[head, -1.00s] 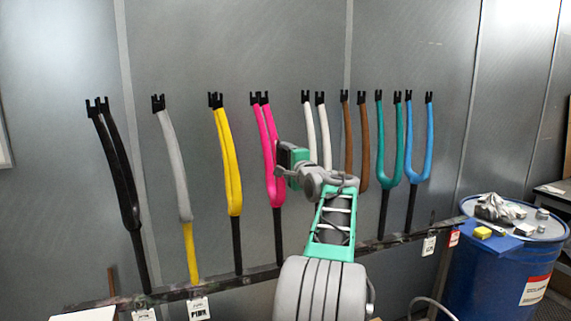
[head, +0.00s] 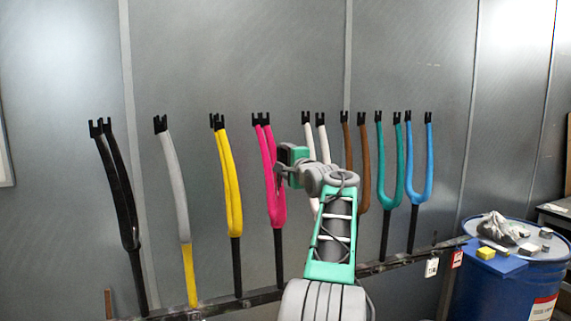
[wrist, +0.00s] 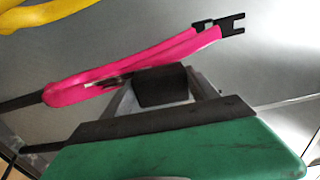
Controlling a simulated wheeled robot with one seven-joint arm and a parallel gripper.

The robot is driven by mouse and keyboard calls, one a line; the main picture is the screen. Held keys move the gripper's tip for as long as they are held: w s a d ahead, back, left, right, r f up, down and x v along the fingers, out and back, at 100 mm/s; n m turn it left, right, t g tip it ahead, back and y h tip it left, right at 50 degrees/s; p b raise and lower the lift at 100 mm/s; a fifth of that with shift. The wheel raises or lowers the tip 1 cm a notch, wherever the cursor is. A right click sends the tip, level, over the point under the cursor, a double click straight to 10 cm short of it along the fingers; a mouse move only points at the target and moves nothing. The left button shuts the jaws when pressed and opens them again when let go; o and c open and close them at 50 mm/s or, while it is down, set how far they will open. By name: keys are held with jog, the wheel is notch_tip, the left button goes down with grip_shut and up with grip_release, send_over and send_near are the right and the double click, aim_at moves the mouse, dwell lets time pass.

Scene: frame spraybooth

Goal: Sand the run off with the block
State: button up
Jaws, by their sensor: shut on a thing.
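My gripper (head: 281,166) is at the pink fork (head: 268,150), on its right side in the head view. In the wrist view my gripper (wrist: 165,98) is shut on a dark grey block (wrist: 161,84), held between its fingers. The pink fork (wrist: 150,65) lies right beyond the block there, its black tips at upper right. The block's far face is hidden, so I cannot tell whether it touches the fork. I cannot make out a run in the paint. In the head view the block is too small to tell from the gripper.
Other forks stand along the wall rail (head: 385,265): black (head: 120,185), grey-and-yellow (head: 176,190), yellow (head: 228,175), white, brown, teal and blue (head: 421,165). A blue drum (head: 495,290) at right carries a rag (head: 497,228), a yellow block (head: 486,253) and small pieces.

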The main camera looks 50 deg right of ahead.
jog(key=shift+w+f+b, duration=0.1)
jog(key=shift+f+b, duration=0.9)
jog(key=shift+f, duration=0.85)
jog(key=shift+s+a+f+b, duration=0.1)
jog(key=shift+s+f+b, duration=0.05)
jog(key=shift+f+b, duration=2.3)
jog(key=shift+s+a+f+b, duration=0.15)
jog(key=shift+f+b, duration=1.35)
jog(key=shift+f, duration=1.75)
jog(key=shift+s+a+f+b, duration=0.2)
jog(key=shift+s+b, duration=0.25)
jog(key=shift+b, duration=0.35)
jog(key=b, duration=0.2)
send_near(283, 203)
jog(key=shift+w+d+r, duration=0.25)
jog(key=shift+w, duration=0.3)
jog(key=shift+s+b, duration=0.15)
jog(key=shift+b, duration=0.15)
